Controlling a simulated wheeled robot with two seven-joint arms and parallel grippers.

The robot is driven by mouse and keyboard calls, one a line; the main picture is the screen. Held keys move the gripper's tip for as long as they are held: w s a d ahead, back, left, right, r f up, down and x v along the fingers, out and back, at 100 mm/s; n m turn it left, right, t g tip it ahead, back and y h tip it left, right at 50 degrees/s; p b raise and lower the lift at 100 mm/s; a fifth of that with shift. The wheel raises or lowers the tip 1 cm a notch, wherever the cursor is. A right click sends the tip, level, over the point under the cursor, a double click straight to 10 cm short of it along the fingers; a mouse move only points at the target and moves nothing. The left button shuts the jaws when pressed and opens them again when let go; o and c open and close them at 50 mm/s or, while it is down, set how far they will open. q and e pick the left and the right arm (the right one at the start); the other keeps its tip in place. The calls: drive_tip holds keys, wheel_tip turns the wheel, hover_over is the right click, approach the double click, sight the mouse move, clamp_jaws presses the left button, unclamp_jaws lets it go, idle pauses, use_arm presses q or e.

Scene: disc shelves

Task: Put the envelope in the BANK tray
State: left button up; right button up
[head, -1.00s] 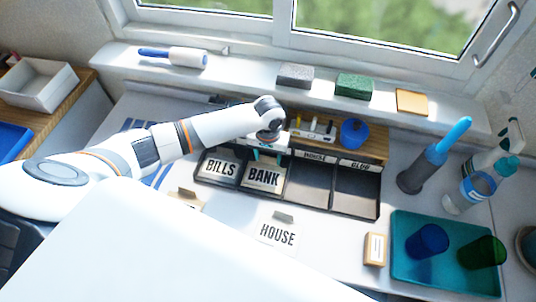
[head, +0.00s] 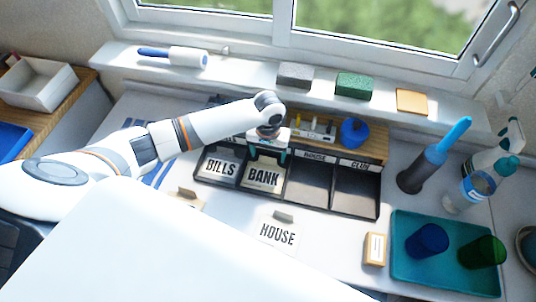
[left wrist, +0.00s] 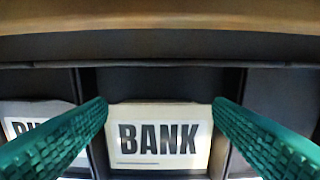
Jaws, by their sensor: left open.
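The BANK envelope (head: 263,178), white with bold black letters, lies in the second tray from the left in the black sorter (head: 333,212). It shows large in the left wrist view (left wrist: 160,140). That tray's front label is hidden behind my left gripper in the head view. My left gripper (head: 267,154) is open and empty above the envelope's far edge. Its teal fingers stand apart on either side of it in the left wrist view (left wrist: 160,108). My right gripper is not in view.
A BILLS envelope (head: 220,169) lies in the leftmost tray; the HOUSE and CLUB trays are empty. A HOUSE envelope (head: 277,232) lies on the desk. A blue cup (head: 354,132) and a wooden ledge stand behind the trays. A teal tray (head: 447,281) with two cups is at right.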

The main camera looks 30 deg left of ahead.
use_arm(q)
wheel_tip(320, 180, up, 10)
drive_tip(key=shift+r, duration=0.2)
idle(0.5)
drive_tip(key=shift+f, duration=0.1)
